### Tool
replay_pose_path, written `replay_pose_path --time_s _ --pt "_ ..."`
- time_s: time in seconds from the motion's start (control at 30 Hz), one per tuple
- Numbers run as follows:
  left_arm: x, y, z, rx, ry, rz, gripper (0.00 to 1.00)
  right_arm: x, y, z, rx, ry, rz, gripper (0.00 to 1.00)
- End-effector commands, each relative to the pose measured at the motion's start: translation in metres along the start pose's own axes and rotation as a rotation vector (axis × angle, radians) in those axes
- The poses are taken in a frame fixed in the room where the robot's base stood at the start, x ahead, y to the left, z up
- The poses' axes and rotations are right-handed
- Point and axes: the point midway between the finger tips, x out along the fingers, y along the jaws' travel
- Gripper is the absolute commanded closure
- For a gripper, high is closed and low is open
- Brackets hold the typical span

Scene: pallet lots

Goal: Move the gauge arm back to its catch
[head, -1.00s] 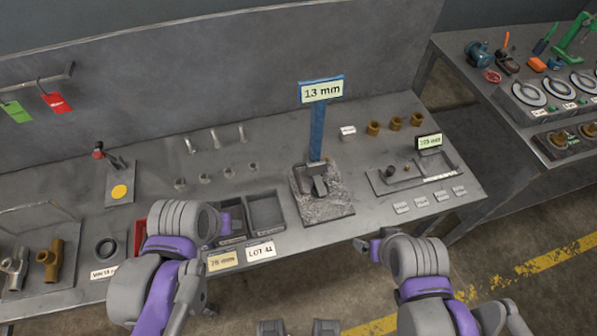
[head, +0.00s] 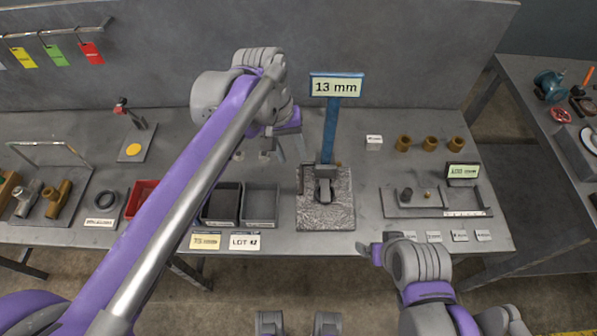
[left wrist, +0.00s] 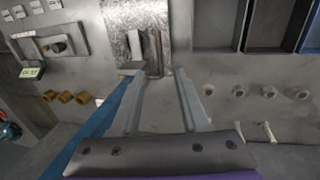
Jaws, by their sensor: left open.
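The gauge has a speckled grey base (head: 325,215), a blue post and a "13 mm" sign (head: 336,87). Its short dark grey gauge arm (head: 324,187) sits over the base at the foot of the post. In the left wrist view the gauge arm (left wrist: 156,52) lies just beyond my fingertips. I cannot make out the catch. My left gripper (head: 292,154) is open and empty, pointing down just left of the post. Its two fingers (left wrist: 160,76) are apart in the left wrist view. My right gripper (head: 372,251) is low near the bench's front edge, its jaws unclear.
The blue post (left wrist: 88,130) runs close beside my left fingers. Dark bins (head: 262,205) stand left of the base. A tray with a display (head: 462,172) and several brass bushings (head: 431,143) are to the right. Bare bench lies between base and tray.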

Motion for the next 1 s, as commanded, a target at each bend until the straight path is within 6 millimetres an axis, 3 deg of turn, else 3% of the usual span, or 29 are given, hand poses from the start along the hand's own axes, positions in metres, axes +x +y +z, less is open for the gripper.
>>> replay_pose_path --time_s 0.2,0.4,0.83,1.0 --pt "0.045 0.0 0.0 0.002 0.0 0.0 0.55 0.005 0.0 0.003 0.0 -0.002 0.0 0.07" --pt "0.073 0.0 0.0 0.001 0.001 0.0 0.55 0.007 0.0 0.005 0.0 -0.003 0.0 0.07" --pt "0.084 0.0 0.0 0.001 0.001 -0.001 0.55 0.007 0.0 0.005 0.0 -0.003 0.0 0.07" --pt "0.084 0.0 0.0 0.001 0.001 0.0 0.84 0.007 0.0 0.005 0.0 -0.003 0.0 0.07"
